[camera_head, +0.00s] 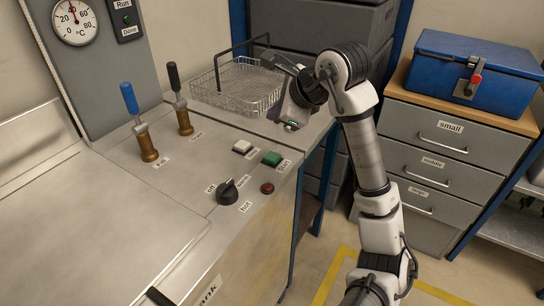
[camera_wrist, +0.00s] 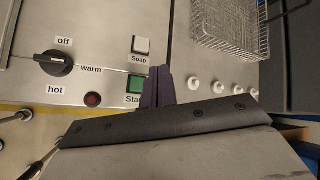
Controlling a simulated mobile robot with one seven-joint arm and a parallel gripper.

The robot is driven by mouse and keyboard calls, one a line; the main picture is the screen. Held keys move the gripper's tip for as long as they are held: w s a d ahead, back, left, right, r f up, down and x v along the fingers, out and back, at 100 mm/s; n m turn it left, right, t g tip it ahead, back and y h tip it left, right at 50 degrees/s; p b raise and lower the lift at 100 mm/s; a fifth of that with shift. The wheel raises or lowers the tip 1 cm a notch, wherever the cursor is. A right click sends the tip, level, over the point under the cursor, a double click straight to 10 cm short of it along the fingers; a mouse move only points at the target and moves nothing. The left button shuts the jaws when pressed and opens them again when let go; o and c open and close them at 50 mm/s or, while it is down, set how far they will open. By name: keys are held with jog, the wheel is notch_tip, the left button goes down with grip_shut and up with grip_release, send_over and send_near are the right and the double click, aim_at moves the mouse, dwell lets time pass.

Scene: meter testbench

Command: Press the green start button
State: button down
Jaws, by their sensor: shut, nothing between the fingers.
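The green start button (camera_head: 272,159) is a square button on the metal bench panel, beside the "Start" label. In the wrist view the button (camera_wrist: 135,84) lies just left of my gripper's fingers and is partly in view, with its label partly covered. My gripper (camera_wrist: 160,73) is shut and empty, its dark fingers together. In the head view my gripper (camera_head: 292,125) is above the panel, up and to the right of the button, apart from it. I cannot tell its exact height.
A white soap button (camera_head: 243,146), a black rotary knob (camera_head: 228,193) and a red lamp (camera_head: 267,188) sit close to the green button. Blue-handled (camera_head: 130,99) and black-handled (camera_head: 174,78) levers stand to the left. A wire basket (camera_head: 232,90) lies behind.

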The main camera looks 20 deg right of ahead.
jog(key=b, duration=0.4)
send_over(276, 158)
notch_tip(276, 158, down, 8)
jog(key=shift+r, duration=0.15)
jog(key=shift+f+b, duration=0.5)
jog(key=shift+b, duration=0.1)
dwell(1.3)
jog(key=shift+f+b, duration=0.45)
jog(key=shift+b, duration=0.25)
jog(key=shift+f+b, duration=0.4)
jog(key=shift+b, duration=0.15)
dwell(0.5)
jog(key=shift+r, duration=0.1)
jog(key=shift+r+p, duration=0.35)
jog(key=shift+r, duration=0.4)
